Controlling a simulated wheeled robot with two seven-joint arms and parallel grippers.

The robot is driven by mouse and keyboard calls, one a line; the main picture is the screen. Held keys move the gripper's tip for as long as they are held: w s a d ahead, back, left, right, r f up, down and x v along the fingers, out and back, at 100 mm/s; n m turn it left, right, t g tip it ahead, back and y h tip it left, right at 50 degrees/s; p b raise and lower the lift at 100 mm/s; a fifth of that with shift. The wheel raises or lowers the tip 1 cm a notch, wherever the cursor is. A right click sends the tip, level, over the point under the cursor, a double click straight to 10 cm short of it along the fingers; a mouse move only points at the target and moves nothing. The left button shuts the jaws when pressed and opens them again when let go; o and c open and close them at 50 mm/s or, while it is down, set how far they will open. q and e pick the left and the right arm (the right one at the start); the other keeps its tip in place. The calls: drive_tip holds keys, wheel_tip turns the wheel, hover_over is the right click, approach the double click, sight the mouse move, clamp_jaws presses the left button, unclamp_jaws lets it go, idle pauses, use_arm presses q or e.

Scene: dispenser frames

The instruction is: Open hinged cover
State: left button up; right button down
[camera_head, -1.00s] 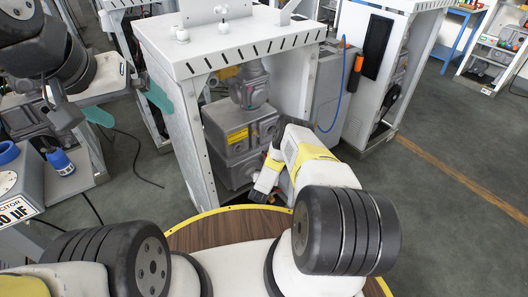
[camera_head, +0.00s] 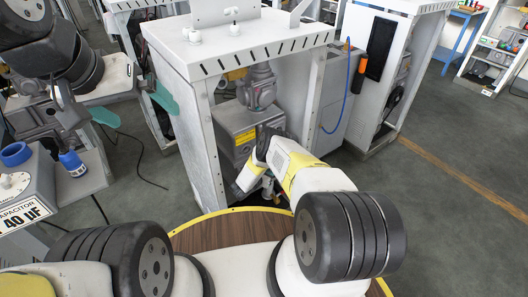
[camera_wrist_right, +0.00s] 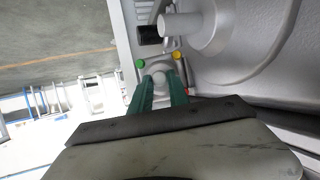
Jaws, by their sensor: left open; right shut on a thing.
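A white metal frame (camera_head: 196,140) stands in front of me with grey machinery (camera_head: 258,88) inside and a grey box with a yellow label (camera_head: 243,136). I cannot tell which part is the hinged cover. My right arm reaches to the frame's open front; its fingertips are hidden in the head view. In the right wrist view, my right gripper (camera_wrist_right: 161,82) has its green fingers shut on a small round grey knob (camera_wrist_right: 158,70). A large round grey casing (camera_wrist_right: 245,40) fills the upper right there. My left gripper (camera_head: 147,118) is open and empty, left of the frame.
A grey bench at left bears a blue ring (camera_head: 15,154), a blue bottle (camera_head: 72,163) and a capacitor box (camera_head: 22,195). A round wooden top with a yellow rim (camera_head: 225,228) is below my arms. Another white frame (camera_head: 392,75) stands at right. Floor at right is clear.

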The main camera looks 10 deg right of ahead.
drive_tip(key=c, duration=1.3)
unclamp_jaws()
drive_tip(key=v, duration=0.7)
drive_tip(key=shift+s+a, duration=0.25)
drive_tip(key=shift+a, duration=0.05)
drive_tip(key=shift+r, duration=0.1)
drive_tip(key=shift+c, duration=0.4)
